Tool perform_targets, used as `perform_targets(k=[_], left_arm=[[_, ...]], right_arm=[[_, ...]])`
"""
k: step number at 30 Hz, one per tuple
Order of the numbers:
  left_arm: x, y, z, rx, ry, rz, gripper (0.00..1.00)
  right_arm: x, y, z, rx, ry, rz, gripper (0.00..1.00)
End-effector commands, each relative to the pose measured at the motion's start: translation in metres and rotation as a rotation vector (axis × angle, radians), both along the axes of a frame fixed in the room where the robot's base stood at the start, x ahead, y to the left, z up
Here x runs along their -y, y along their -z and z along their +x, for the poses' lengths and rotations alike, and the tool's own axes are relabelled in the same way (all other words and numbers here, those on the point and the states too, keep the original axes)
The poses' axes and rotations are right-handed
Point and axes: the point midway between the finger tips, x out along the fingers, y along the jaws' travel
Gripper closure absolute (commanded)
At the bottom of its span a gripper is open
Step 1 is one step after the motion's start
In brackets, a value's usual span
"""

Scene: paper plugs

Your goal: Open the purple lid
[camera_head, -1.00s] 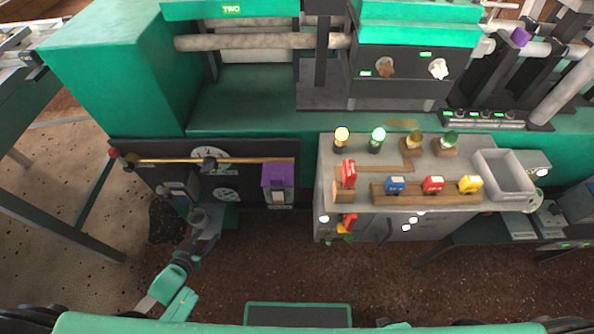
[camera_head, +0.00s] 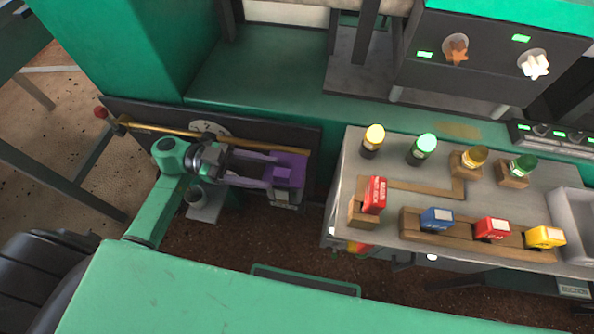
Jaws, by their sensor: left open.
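The purple lid (camera_head: 290,168) sits on top of a small grey box (camera_head: 284,197) on the front of the dark panel, left of the grey table. My left gripper (camera_head: 268,170) reaches in from the left. Its two long fingers are spread apart and their tips are at the left side of the purple lid. Whether they touch it I cannot tell. The lid looks closed on its box. My right gripper is not in view.
A brass bar (camera_head: 200,134) with a red knob runs just above my gripper. The grey table (camera_head: 400,180) on the right carries coloured plugs, lamps and a grey bin (camera_head: 572,215). A green ledge (camera_head: 270,90) lies behind.

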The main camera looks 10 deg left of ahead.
Motion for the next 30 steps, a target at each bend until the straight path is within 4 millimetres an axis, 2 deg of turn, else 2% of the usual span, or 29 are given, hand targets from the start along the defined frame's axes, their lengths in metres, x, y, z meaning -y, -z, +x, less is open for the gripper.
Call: perform_targets(k=[3, 6, 9, 18, 19, 23, 24, 30], left_arm=[[0.033, -0.002, 0.0, 0.002, 0.0, -0.006, 0.4], [0.055, -0.002, 0.0, 0.001, -0.001, -0.006, 0.4], [0.069, -0.001, 0.0, 0.001, -0.002, -0.003, 0.4], [0.076, 0.0, 0.0, 0.001, -0.002, -0.001, 0.4], [0.076, 0.0, 0.0, 0.001, -0.002, -0.001, 0.44], [0.075, 0.0, 0.0, 0.001, -0.002, -0.001, 0.94], [0.075, 0.0, 0.0, 0.001, -0.002, -0.001, 1.0], [0.075, 0.0, 0.0, 0.0, -0.002, -0.001, 1.0]], right_arm=[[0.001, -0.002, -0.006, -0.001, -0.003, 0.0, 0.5], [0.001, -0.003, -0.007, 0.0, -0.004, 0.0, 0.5], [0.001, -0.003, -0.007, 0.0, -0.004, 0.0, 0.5], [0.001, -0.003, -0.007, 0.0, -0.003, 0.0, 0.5], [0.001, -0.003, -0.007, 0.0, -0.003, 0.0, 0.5], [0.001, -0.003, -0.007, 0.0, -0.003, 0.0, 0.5], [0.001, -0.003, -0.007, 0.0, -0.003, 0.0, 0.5], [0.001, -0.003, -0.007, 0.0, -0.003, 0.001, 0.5]])
